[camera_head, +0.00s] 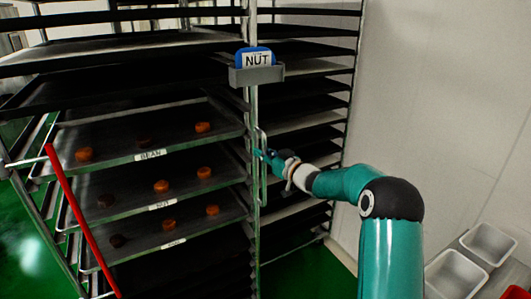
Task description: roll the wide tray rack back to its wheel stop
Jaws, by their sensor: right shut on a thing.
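The wide tray rack (252,210) fills the left and middle of the view, with dark trays stacked on its levels. A vertical metal handle (262,190) runs down its near upright. My right gripper (261,155) is shut on this handle, about mid-height. My right arm reaches in from the lower right. The rack's wheels and the wheel stop are not in sight. My left gripper is not in view.
Labelled trays (150,155) hold orange and dark brown pieces. A NUT card (257,60) sits in a grey holder on the upright. A red bar (80,220) slants at the left. White bins (455,275) stand lower right, beside a pale wall (430,90). Green floor (310,275) shows below.

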